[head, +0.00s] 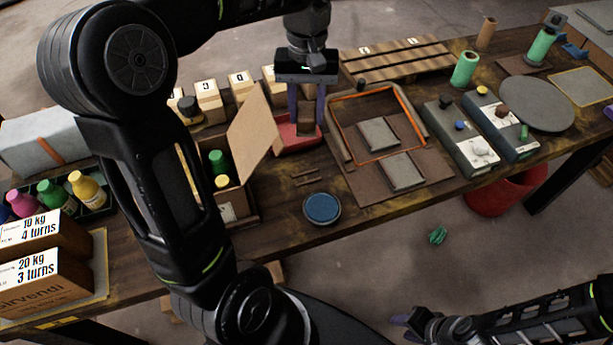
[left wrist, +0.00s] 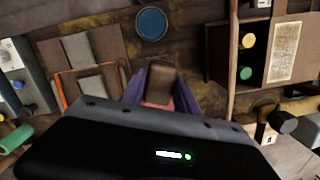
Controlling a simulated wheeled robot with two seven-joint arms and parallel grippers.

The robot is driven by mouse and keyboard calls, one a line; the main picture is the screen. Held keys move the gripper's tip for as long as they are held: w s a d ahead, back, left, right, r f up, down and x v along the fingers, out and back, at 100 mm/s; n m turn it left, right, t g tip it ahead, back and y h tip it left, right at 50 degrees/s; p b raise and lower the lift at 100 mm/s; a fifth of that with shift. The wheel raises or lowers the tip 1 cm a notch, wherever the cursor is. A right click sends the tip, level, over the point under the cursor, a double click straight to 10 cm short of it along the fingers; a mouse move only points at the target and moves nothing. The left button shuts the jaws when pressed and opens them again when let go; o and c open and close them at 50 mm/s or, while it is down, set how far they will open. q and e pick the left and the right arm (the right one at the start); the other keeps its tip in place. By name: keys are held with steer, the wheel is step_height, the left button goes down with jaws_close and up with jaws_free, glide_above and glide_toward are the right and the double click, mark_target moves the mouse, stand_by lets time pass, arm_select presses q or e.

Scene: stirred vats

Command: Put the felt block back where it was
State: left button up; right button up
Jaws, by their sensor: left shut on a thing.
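My left gripper (head: 306,118) is shut on a brown block, which I take to be the felt block (head: 305,124). The block also shows between the purple fingers in the left wrist view (left wrist: 162,78). It is over the red tray (head: 290,147); I cannot tell whether it touches the tray. A grey slab (head: 378,135) lies inside an orange-edged frame (head: 340,122) to the right, and another grey slab (head: 404,172) lies on a brown board in front. My right gripper (head: 402,321) is low at the right, away from the table; its finger opening is unclear.
An open box with a raised flap (head: 253,135) stands just left of the red tray. A blue round disc (head: 321,208) lies near the front edge. Grey control boxes (head: 462,138) stand at the right. Numbered blocks (head: 208,98) stand behind the box.

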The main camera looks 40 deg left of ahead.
arm_select(q)
step_height(320, 180, down, 14)
steer(key=shift+r, duration=0.25)
step_height(320, 180, down, 4)
steer(key=shift+f, duration=0.25)
stand_by(0.3)
steer(key=shift+f+b, duration=0.35)
steer(key=shift+f, duration=0.1)
steer(key=o, duration=1.2)
steer(key=shift+r, duration=0.1)
steer(key=shift+r, duration=0.1)
step_height(320, 180, up, 12)
steer(key=w, duration=0.1)
steer(key=shift+a+r, duration=0.25)
steer(key=shift+a, duration=0.15)
